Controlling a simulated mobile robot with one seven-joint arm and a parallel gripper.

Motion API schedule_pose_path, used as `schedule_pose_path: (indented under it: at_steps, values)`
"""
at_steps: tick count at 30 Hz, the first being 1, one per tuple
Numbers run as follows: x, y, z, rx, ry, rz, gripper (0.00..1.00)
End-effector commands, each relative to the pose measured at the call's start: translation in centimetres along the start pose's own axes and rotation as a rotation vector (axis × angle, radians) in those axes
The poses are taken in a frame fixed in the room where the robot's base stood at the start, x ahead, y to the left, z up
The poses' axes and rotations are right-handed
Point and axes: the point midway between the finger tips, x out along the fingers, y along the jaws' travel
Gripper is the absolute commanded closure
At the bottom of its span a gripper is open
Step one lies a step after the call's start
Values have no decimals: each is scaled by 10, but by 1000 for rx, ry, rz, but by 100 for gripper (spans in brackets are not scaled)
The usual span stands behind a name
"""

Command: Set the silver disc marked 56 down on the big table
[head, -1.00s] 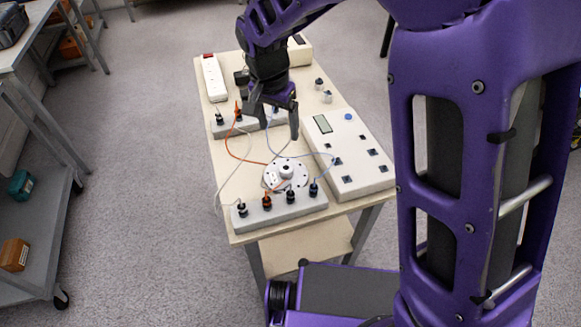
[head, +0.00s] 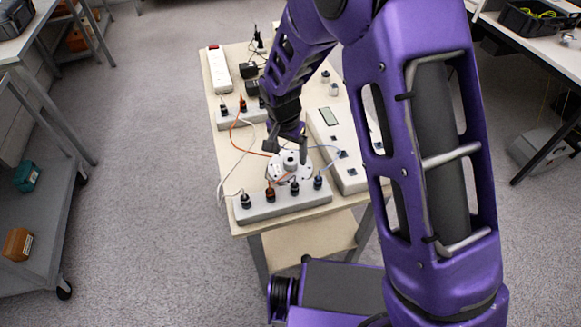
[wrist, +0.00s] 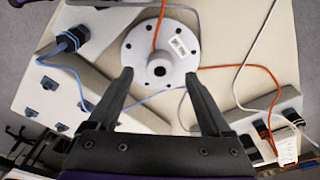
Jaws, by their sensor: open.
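The silver disc (head: 278,172), round and flanged with a raised hub, lies flat on the small cream-topped table (head: 237,206). In the wrist view the disc (wrist: 139,52) shows holes around its rim and a small white label; its marking is too small to read. My gripper (head: 288,150) is over the disc. In the wrist view its open fingers (wrist: 158,76) point at the disc, one on each side of the hub, holding nothing. Another, larger white-topped table (head: 515,32) stands at the upper right; I cannot tell whether it is the big table.
A grey terminal strip (head: 262,208) with plugs stands in front of the disc. A white instrument box (head: 328,135) is to its right. Orange, white and blue cables run close around the disc, and an orange one crosses it in the wrist view. Grey shelving (head: 40,240) stands left across open floor.

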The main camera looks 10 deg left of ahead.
Motion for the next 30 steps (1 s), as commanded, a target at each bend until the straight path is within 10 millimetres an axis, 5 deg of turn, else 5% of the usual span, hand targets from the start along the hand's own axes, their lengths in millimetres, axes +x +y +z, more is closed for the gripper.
schedule_pose_path:
  at_steps: [6, 14, 27, 30]
  values:
    - [27, 0, -1, 0, -1, 0, 17]
    - [28, 0, -1, 0, 0, -1, 17]
    - [28, 0, -1, 0, 0, 0, 96]
    - [28, 0, -1, 0, 0, 0, 100]
